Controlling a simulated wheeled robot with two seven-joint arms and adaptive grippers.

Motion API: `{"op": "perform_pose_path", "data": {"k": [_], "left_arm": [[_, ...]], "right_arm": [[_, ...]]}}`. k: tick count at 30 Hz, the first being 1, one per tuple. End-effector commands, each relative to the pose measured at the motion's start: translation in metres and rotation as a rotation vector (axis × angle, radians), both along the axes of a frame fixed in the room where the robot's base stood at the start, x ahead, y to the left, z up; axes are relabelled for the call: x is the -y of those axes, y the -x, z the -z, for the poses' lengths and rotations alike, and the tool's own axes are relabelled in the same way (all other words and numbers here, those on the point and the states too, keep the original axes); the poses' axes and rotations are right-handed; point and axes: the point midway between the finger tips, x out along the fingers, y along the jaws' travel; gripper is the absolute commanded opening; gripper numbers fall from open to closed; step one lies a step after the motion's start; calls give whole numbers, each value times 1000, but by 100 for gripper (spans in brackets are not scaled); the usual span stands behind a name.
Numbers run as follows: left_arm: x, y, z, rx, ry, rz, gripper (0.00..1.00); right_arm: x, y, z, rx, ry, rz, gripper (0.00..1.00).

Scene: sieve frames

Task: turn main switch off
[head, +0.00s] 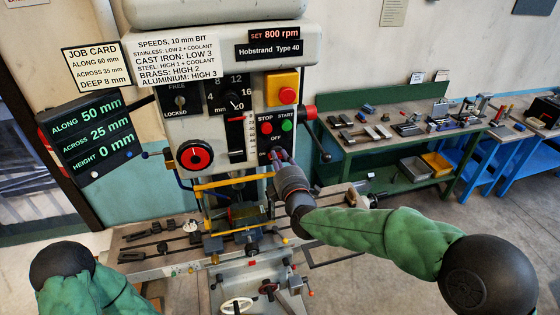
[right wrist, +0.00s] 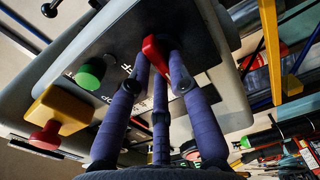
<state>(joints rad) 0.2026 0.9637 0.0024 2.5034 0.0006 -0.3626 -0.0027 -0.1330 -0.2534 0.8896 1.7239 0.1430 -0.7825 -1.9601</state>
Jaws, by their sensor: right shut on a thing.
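The main switch is a red lever (right wrist: 155,50) on the dark switch panel (right wrist: 195,40) of the drill press. In the right wrist view its upper end shows between the purple fingers of my right gripper (right wrist: 160,75), which are shut on it. In the head view the right gripper (head: 279,162) reaches up to the lower part of the panel (head: 277,113), just under the OFF label. The gripper mostly hides the switch there, so its exact angle is hard to tell. My left gripper is out of view; only part of the left arm shows at the lower left.
Red STOP (head: 266,128) and green START (head: 286,126) buttons sit above the switch. A yellow box with a red button (head: 287,95) is higher up. A yellow guard frame (head: 215,184) stands close to the left. A green workbench (head: 380,145) with tools is at right.

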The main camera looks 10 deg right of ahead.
Motion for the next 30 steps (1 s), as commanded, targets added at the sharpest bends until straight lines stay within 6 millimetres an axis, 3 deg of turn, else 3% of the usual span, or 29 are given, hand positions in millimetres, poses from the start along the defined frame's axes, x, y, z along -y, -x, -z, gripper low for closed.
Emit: {"op": "perform_pose_path", "data": {"k": [30], "left_arm": [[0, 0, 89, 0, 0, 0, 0]], "right_arm": [[3, 0, 6, -31, -894, -1, 0]]}}
